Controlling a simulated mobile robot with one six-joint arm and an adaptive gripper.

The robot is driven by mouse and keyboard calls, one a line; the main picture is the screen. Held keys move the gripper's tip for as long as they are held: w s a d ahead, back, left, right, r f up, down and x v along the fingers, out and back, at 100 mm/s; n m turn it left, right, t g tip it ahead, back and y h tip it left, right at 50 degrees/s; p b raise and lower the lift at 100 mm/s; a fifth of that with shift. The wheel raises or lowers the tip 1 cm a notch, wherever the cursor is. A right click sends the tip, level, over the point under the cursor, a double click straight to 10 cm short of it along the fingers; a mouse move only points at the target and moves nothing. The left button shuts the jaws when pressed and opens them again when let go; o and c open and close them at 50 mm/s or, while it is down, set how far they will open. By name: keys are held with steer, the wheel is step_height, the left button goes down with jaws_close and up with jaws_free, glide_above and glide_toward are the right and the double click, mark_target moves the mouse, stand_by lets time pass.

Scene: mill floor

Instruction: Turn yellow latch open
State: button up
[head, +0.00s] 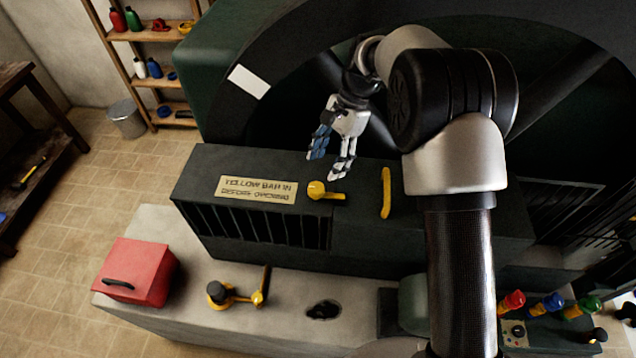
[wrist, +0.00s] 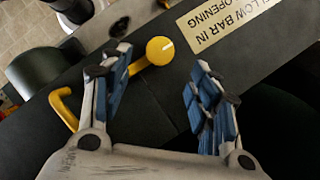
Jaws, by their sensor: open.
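The yellow latch (head: 317,190) has a round knob and a short arm on top of the dark machine housing. Its arm points right in the head view. In the wrist view the latch knob (wrist: 160,51) lies between and just beyond my fingertips, and the left finger partly hides its arm. My gripper (head: 331,160) is open and empty, above and behind the latch, apart from it in the head view. It also shows in the wrist view (wrist: 160,65), fingers spread.
A yellow bar handle (head: 386,194) stands right of the latch, and a lettered plate (head: 256,189) lies left. A red box (head: 138,271) and a yellow-black clamp (head: 236,294) sit on the lower ledge. A large dark wheel (head: 288,72) rises behind.

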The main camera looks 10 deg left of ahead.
mark_target(317, 187)
steer(key=x, duration=0.8)
steer(key=c, duration=1.1)
steer(key=shift+o, duration=0.2)
